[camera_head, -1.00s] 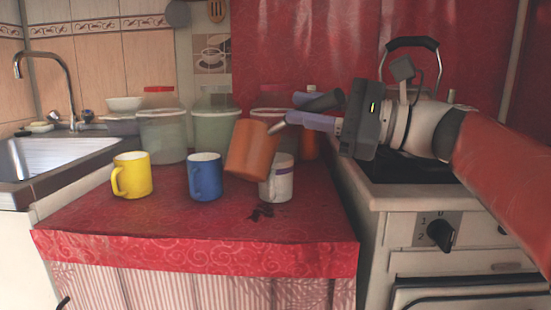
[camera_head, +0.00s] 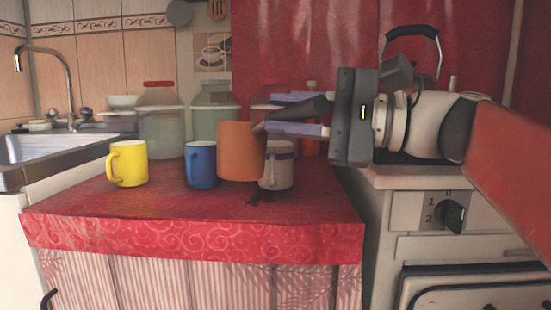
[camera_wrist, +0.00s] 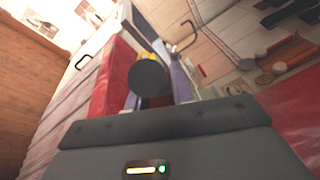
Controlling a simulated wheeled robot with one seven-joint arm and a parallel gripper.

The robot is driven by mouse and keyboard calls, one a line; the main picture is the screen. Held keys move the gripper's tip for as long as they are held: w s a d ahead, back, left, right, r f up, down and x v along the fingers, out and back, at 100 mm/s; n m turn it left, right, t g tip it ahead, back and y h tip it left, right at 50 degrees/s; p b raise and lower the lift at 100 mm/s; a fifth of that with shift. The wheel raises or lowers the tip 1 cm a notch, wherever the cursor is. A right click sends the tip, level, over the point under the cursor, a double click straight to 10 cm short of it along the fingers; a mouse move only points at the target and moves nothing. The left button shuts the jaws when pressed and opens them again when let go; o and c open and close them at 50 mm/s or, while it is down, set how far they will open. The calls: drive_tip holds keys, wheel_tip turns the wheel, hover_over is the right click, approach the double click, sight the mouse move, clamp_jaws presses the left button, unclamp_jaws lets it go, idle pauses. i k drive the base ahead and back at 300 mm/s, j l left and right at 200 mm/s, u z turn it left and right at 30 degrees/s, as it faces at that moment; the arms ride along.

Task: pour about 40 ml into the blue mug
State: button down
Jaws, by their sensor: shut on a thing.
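In the wrist view, a dark round shape (camera_wrist: 150,78) sits between the fingers and hides most of what lies beyond.
A yellow mug (camera_head: 129,164) stands at left and a white mug with a purple band (camera_head: 276,172) stands close right of the container. Dark spots (camera_head: 258,200) mark the red cloth before it. Glass jars (camera_head: 160,133) stand behind. The front cloth (camera_head: 150,205) is clear.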

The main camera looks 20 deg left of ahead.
sight(200, 156)
drive_tip(key=k, duration=1)
